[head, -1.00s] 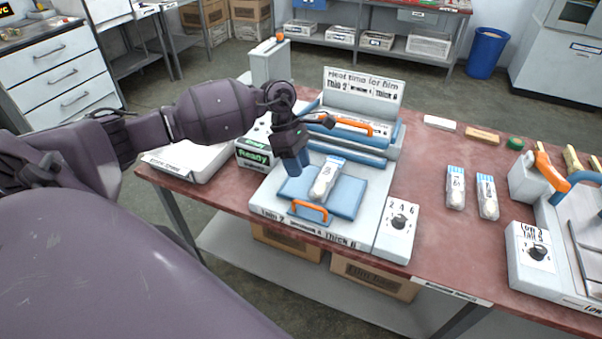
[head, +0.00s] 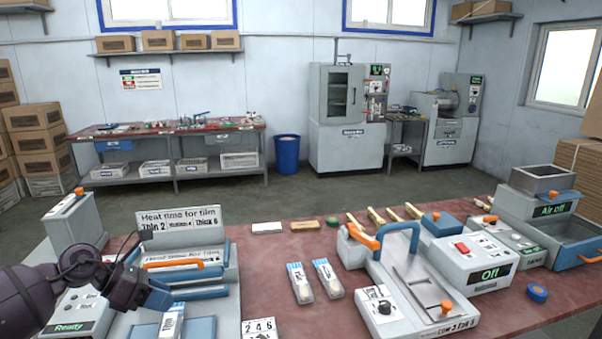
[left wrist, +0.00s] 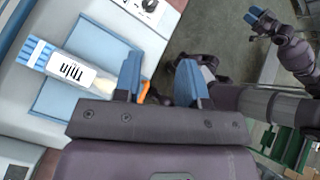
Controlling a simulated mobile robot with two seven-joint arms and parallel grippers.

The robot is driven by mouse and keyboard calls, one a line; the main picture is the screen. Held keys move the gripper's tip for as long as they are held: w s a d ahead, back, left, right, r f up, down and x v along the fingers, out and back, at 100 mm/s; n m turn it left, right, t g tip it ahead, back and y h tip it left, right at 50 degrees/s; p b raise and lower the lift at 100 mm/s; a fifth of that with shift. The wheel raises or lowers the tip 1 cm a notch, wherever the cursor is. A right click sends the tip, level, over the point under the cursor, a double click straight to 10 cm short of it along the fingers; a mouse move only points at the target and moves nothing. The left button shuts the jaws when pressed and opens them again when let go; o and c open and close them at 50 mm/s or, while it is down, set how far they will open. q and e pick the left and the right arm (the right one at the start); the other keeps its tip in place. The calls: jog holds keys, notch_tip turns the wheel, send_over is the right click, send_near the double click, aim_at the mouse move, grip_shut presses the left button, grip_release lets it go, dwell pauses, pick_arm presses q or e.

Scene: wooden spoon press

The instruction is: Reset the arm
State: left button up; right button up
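My left gripper (head: 158,298) hangs over the left side of the film sealer (head: 222,270), just beside a clear packet (head: 171,323). In the left wrist view its blue fingers (left wrist: 160,64) stand apart with nothing between them. There the packet (left wrist: 68,68), labelled "Thin", lies on the sealer's blue pad (left wrist: 112,52), apart from the fingers. Another gripper of mine, apparently the right (left wrist: 258,20), shows small at the upper right of the left wrist view, away from the sealer. Its opening is unclear. It is outside the head view.
Two more packets (head: 300,283) lie on the red table (head: 285,250). A "Ready" box (head: 72,326) is at left.

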pick_arm(q)
jog(key=w+d+r+n+t+h, duration=0.2)
jog(key=d+r+n+t+h, duration=0.3)
jog(key=n+t, duration=0.75)
jog(key=s+a+f+n+y, duration=0.1)
jog(key=f+n+y, duration=0.3)
jog(key=n, duration=0.4)
jog(key=s+a+f+n+y, duration=0.1)
jog(key=s+f+n+y, duration=0.3)
jog(key=n, duration=0.4)
jog(key=s+f+n+y, duration=0.2)
jog(key=f+n+y, duration=0.1)
jog(key=f+n, duration=0.3)
jog(key=shift+s+a+n+t+y, duration=0.15)
jog(key=shift+a+n+t+y, duration=0.2)
jog(key=shift+n, duration=0.7)
jog(key=s+f+n+g+y, duration=0.1)
jog(key=s+f+n+g, duration=0.1)
jog(key=s+f+n, duration=0.2)
jog(key=s+f+n+g+y, duration=0.2)
jog(key=s+f+n, duration=0.2)
jog(key=s+f, duration=0.6)
jog(key=s, duration=0.5)
jog(key=shift+s+a+f+g, duration=0.15)
jog(key=shift+a+g, duration=0.05)
jog(key=shift+g, duration=0.2)
